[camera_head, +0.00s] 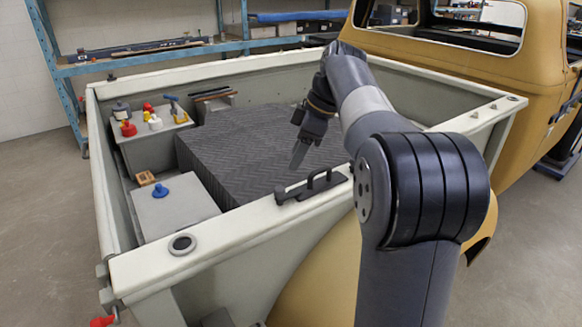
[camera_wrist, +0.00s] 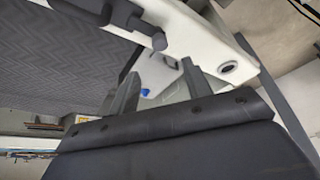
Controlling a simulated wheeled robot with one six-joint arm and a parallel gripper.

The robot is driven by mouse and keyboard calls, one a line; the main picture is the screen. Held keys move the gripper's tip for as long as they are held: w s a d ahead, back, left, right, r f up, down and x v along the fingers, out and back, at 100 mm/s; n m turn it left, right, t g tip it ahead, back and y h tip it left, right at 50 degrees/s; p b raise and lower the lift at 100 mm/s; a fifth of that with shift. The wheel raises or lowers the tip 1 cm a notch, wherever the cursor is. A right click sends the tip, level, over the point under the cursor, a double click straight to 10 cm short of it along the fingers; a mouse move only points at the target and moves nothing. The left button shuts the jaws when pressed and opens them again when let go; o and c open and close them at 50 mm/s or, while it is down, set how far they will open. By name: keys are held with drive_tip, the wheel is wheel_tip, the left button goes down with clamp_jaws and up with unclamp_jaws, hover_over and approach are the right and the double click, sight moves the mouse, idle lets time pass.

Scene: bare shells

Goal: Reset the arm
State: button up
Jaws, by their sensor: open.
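My arm reaches up and over the near right side of a truck bed (camera_head: 240,222) in the head view. My gripper (camera_head: 298,157) points down above the dark patterned block (camera_head: 225,165) in the bed, close to the black handle (camera_head: 314,186) on the near rail. In the wrist view, the two fingers of my gripper (camera_wrist: 160,70) stand apart with nothing held between them. The white rail and a small blue knob (camera_wrist: 146,92) show beyond them. In the head view, the gap between the fingers is hard to make out.
A tray (camera_head: 142,142) with red, white and yellow items stands at the bed's far left. A grey lid (camera_head: 172,212) with a blue knob (camera_head: 160,191) lies nearer. The tan cab (camera_head: 425,52) rises behind my arm. Blue shelving (camera_head: 160,55) stands at the back.

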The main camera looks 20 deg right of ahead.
sight(280, 189)
drive_tip(key=shift+s+d+r, duration=0.1)
drive_tip(key=shift+d+r, duration=0.05)
drive_tip(key=shift+r, duration=0.2)
drive_tip(key=shift+f, duration=0.1)
drive_tip(key=p+x, duration=0.1)
drive_tip(key=x, duration=0.9)
drive_tip(key=shift+f, duration=0.1)
drive_tip(key=shift+a+f, duration=0.2)
drive_tip(key=shift+a, duration=0.05)
drive_tip(key=shift+m, duration=0.3)
drive_tip(key=shift+r, duration=0.1)
